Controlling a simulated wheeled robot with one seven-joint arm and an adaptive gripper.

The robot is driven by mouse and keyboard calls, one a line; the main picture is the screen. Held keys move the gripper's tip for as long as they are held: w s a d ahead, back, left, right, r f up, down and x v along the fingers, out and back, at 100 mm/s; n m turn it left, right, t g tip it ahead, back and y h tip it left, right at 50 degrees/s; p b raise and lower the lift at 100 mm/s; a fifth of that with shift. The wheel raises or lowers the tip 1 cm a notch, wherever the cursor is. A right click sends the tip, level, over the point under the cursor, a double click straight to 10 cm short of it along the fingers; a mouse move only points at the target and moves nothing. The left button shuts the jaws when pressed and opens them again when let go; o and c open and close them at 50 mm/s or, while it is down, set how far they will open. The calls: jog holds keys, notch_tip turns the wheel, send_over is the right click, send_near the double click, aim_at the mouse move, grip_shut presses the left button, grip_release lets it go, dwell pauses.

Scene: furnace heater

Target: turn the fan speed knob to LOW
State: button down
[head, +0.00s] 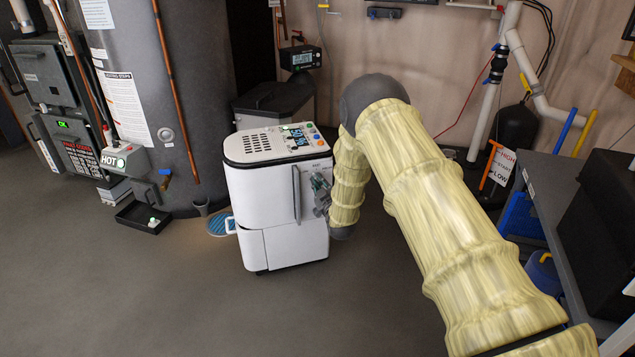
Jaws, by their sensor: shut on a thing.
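A white boxy unit on the floor (262,200) stands in the middle of the head view. Its top has a dark grille, a lit blue display (295,137) and several coloured buttons. My gripper (321,190) is at the right part of the unit's front face, just right of a dark vertical handle (296,193). It is shut on a small part there, which looks to be the fan speed knob. The fingers cover the knob, so its pointer and any LOW mark are hidden.
A large grey tank (165,80) stands behind left, with a HOT control box (123,160) and a black tray (143,217). A dark bench (560,190) is at the right. A tag reading HIGH and LOW (502,166) hangs near it. The front left floor is clear.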

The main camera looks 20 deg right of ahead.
jog(key=n, duration=0.4)
jog(key=shift+d, duration=0.1)
jog(key=shift+f, duration=0.1)
jog(key=shift+n, duration=0.5)
jog(key=c, duration=1.4)
grip_release()
jog(key=shift+d, duration=0.1)
jog(key=shift+o, duration=0.2)
jog(key=s+p, duration=0.3)
jog(key=s, duration=0.4)
